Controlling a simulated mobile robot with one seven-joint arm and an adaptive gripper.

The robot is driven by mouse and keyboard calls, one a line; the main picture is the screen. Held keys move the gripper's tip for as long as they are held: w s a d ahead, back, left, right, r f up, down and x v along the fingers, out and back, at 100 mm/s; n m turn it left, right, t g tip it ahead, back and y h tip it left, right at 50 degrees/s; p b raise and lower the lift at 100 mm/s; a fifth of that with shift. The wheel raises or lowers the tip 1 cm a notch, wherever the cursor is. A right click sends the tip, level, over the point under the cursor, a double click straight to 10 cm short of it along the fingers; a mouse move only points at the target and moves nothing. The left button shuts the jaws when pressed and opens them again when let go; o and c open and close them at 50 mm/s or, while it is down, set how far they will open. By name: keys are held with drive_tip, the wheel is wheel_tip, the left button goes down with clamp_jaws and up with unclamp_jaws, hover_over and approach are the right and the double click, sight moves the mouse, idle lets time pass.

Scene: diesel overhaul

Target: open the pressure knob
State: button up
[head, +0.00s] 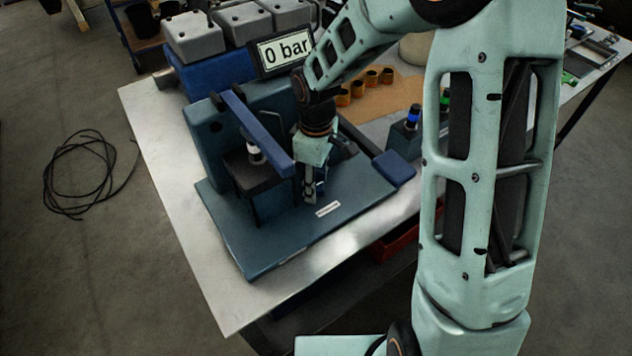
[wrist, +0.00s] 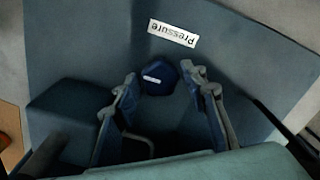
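The pressure knob (wrist: 158,80) is dark blue with a white mark line. In the wrist view it stands on the blue-grey base plate, near a white label (wrist: 173,33) that reads "Pressure" upside down. My gripper (wrist: 161,76) is open, with one finger on each side of the knob and gaps showing between. In the head view my gripper (head: 312,194) points down low over the test stand's base plate (head: 262,238), just behind the label. There the knob is mostly hidden by the gripper. The display (head: 284,51) reads "0 bar".
A blue lever bar (head: 256,133) and a dark block with a white-and-black fitting (head: 254,150) stand left of my gripper. A blue pad (head: 394,168) lies to its right. Brass rings (head: 357,87) and grey covers (head: 194,37) sit behind. The metal table's front is clear.

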drive_tip(key=shift+o, duration=0.4)
wheel_tip(320, 180, up, 12)
idle(0.4)
idle(0.3)
